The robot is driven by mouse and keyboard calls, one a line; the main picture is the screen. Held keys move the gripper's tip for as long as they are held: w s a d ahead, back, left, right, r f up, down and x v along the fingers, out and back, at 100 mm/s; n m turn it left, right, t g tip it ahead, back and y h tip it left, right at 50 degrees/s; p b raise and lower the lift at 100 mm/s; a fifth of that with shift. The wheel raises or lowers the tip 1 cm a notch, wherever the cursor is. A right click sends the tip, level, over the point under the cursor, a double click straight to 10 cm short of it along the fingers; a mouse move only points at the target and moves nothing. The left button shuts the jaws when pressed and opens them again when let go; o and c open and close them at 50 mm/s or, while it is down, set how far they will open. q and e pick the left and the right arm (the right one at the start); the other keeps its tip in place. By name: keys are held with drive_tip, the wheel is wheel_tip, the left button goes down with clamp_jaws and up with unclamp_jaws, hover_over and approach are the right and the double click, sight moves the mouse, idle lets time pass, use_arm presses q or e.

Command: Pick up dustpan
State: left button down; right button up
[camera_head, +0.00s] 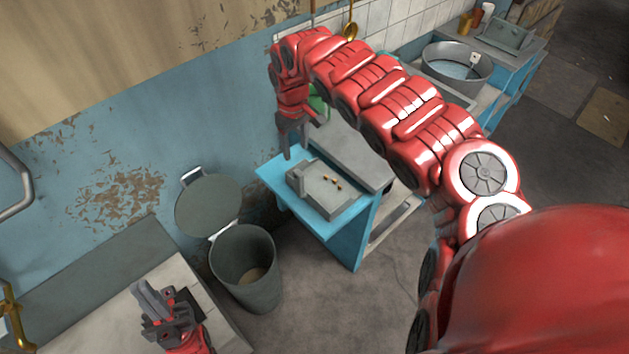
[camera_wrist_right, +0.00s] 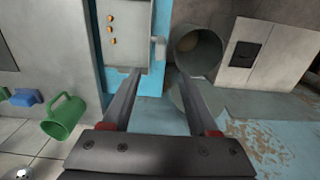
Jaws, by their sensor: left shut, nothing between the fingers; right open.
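A grey dustpan (camera_head: 335,202) with a few small orange bits on it lies on the blue cabinet (camera_head: 360,235); a short grey block (camera_head: 296,180), perhaps its handle, stands at its left end. The dustpan also shows at the top of the right wrist view (camera_wrist_right: 125,48). My right gripper (camera_head: 294,150) is open and empty, pointing down above and behind the dustpan near the wall. In the right wrist view its fingers (camera_wrist_right: 160,75) are apart, with the dustpan's handle end beyond them. My left gripper (camera_head: 152,298) is shut and empty at lower left, away from the dustpan.
A grey bin (camera_head: 246,270) with its lid (camera_head: 208,205) open stands left of the cabinet. A green mug (camera_wrist_right: 65,117) is beside the cabinet in the right wrist view. A metal basin (camera_head: 455,65) stands at the back right. A pale counter (camera_head: 190,285) is at lower left.

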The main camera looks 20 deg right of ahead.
approach(299, 186)
drive_tip(key=f, duration=0.2)
drive_tip(key=w+f+p, duration=0.1)
drive_tip(key=f, duration=0.1)
drive_tip(key=w+f, duration=0.1)
drive_tip(key=f, duration=0.2)
drive_tip(key=shift+d+f, duration=0.1)
drive_tip(key=shift+d, duration=0.05)
drive_tip(key=shift+s+f+p, duration=0.1)
drive_tip(key=shift+f+p, duration=0.25)
drive_tip(key=shift+p, duration=0.25)
wheel_tip(299, 186, down, 3)
drive_tip(key=shift+f+p, duration=0.1)
drive_tip(key=shift+p, duration=0.3)
drive_tip(key=shift+s+d+f, duration=0.1)
drive_tip(key=shift+f, duration=0.5)
clamp_jaws()
